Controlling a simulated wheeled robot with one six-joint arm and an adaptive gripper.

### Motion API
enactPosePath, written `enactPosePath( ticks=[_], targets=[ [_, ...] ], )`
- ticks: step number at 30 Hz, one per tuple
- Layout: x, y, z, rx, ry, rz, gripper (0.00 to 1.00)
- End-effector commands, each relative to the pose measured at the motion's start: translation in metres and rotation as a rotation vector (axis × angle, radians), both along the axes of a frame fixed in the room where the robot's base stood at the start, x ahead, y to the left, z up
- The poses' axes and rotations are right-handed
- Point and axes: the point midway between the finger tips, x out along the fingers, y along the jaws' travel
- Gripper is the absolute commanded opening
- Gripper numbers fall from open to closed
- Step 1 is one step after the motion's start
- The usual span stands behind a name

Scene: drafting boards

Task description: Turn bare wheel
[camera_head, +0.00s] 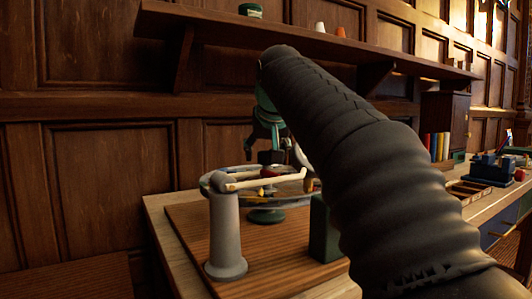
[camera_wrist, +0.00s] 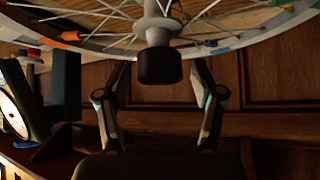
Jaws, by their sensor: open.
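A spoked wheel (camera_head: 285,197) lies flat above a wooden board in the head view, partly hidden by my arm. Its pale rim (camera_wrist: 225,46) and thin spokes cross the top of the wrist view, with orange, green and blue patches along it. A hub with a black end cap (camera_wrist: 160,66) hangs at its middle. My gripper (camera_wrist: 160,78) is open, one finger on each side of the cap in the picture. I cannot tell whether either finger touches the wheel. In the head view my gripper (camera_head: 268,138) is above the wheel's far side.
A grey post (camera_head: 226,238) and a dark green block (camera_head: 325,232) stand on the wooden board (camera_head: 190,230). A pale bar (camera_head: 262,180) crosses above the wheel. A shelf (camera_head: 220,27) runs along the panelled wall. Books (camera_head: 437,146) and trays (camera_head: 470,188) lie right.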

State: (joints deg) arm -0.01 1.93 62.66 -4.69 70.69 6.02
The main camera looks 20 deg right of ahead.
Motion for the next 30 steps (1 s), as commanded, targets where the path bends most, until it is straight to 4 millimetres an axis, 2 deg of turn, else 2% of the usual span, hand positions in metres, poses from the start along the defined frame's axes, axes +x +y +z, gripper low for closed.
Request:
enactPosePath(
  ticks=[5, 18, 24, 30],
  targets=[
    [-0.012, 0.002, 0.013, 0.000, -0.004, 0.001, 0.67],
    [-0.068, 0.008, 0.070, 0.000, -0.004, 0.000, 0.67],
    [-0.081, 0.009, 0.082, 0.000, -0.001, 0.000, 0.67],
    [-0.084, 0.009, 0.084, 0.000, 0.000, 0.000, 0.67]
  ],
)
